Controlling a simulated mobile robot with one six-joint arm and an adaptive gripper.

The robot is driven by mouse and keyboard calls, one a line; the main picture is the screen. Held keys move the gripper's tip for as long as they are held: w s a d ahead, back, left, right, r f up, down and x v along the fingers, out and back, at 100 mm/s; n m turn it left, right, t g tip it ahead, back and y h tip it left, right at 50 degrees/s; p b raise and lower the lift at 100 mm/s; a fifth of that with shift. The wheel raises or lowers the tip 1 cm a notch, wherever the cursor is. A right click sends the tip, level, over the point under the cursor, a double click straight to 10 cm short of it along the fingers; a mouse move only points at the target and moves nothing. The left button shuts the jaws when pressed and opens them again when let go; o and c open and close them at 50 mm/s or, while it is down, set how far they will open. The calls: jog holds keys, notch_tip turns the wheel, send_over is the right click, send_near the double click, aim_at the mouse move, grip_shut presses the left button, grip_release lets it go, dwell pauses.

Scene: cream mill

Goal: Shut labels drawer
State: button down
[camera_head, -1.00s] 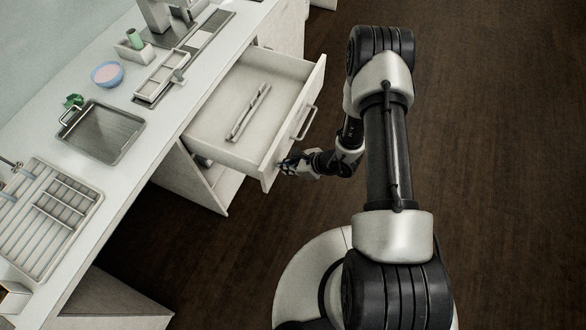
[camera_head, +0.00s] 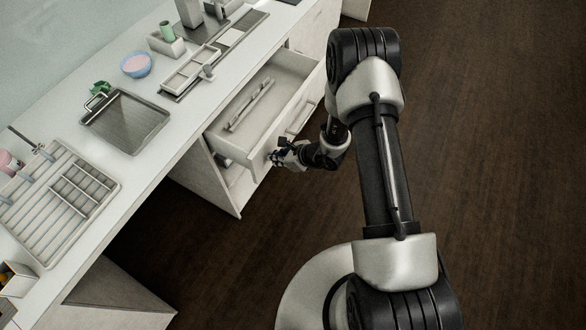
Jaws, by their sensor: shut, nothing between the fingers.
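The drawer (camera_head: 284,98) stands partly out from under the worktop, with a pale bar handle on its front. A long, narrow pale item (camera_head: 250,104) lies inside it; I cannot read any label. A second, lower drawer or shelf (camera_head: 236,182) shows beneath it. My gripper (camera_head: 275,157) is shut and empty, at the near lower corner of the drawer front. It looks to be against the front, but I cannot tell for sure whether it touches.
The white worktop (camera_head: 185,128) holds a grey tray (camera_head: 125,122), a slatted rack (camera_head: 50,205), a blue bowl (camera_head: 136,65) and a compartment tray (camera_head: 188,73). The dark floor (camera_head: 480,180) to the right is clear.

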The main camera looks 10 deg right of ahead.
jog(key=w+a+b, duration=0.1)
jog(key=w+a, duration=0.2)
jog(key=a, duration=0.2)
jog(key=w+a+b, duration=0.2)
jog(key=w+a, duration=0.2)
jog(key=a, duration=0.1)
jog(key=w+a+b, duration=0.1)
jog(key=w+a, duration=0.3)
jog(key=a, duration=0.1)
jog(key=shift+w+a+b, duration=0.15)
jog(key=shift+a+b, duration=0.1)
jog(key=shift+b, duration=0.15)
jog(key=shift+w+a+r, duration=0.1)
jog(key=shift+w+a, duration=0.05)
jog(key=shift+a, duration=0.05)
